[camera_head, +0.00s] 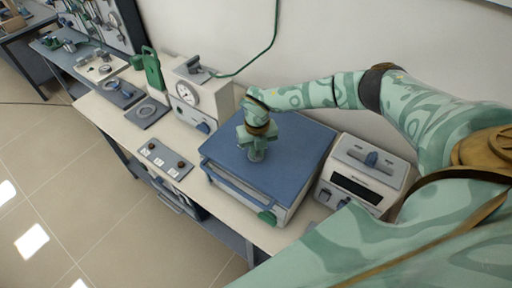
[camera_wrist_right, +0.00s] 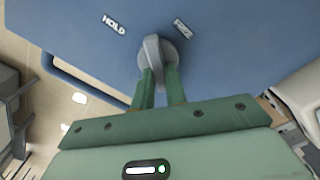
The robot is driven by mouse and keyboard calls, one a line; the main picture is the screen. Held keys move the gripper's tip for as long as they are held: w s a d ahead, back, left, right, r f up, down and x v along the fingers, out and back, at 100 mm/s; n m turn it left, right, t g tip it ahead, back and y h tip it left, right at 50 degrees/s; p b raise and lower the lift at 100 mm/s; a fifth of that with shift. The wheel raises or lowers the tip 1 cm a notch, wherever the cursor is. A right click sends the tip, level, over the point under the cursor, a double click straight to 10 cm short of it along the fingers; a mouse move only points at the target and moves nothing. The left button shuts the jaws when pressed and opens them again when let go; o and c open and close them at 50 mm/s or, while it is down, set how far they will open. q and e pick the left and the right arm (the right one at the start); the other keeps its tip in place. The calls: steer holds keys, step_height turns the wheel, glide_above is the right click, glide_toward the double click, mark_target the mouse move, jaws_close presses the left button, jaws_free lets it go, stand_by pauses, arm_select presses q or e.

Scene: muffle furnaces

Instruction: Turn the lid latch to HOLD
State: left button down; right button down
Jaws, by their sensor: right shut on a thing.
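The lid latch (camera_wrist_right: 154,50) is a grey knob with a raised grip bar on the blue lid (camera_head: 295,140) of a box-shaped furnace. In the right wrist view, the labels HOLD (camera_wrist_right: 114,24) and FREE (camera_wrist_right: 182,29) are on the lid to the left and right of the latch. The bar's far end points up between the two labels, at neither one. My right gripper (camera_wrist_right: 159,84) is shut on the latch bar, its green fingers on either side. In the head view my right gripper (camera_head: 257,153) reaches down onto the lid and mostly covers the latch. My left gripper is not in view.
A white unit with a dial gauge (camera_head: 187,93) stands left of the furnace. A small panel with red-brown knobs (camera_head: 165,160) lies in front of it. A grey box with a dark display (camera_head: 357,187) is close on the right. A green hose runs up the wall behind.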

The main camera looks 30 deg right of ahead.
steer(key=n, duration=0.3)
steer(key=shift+d+n+p, duration=0.15)
steer(key=shift+n+p, duration=0.15)
steer(key=shift+p, duration=0.1)
steer(key=shift+d+n, duration=0.15)
steer(key=shift+n, duration=1.75)
steer(key=c, duration=1.4)
jaws_free()
steer(key=shift+c, duration=0.2)
step_height(320, 180, up, 16)
steer(key=shift+r, duration=0.2)
steer(key=shift+f, duration=0.1)
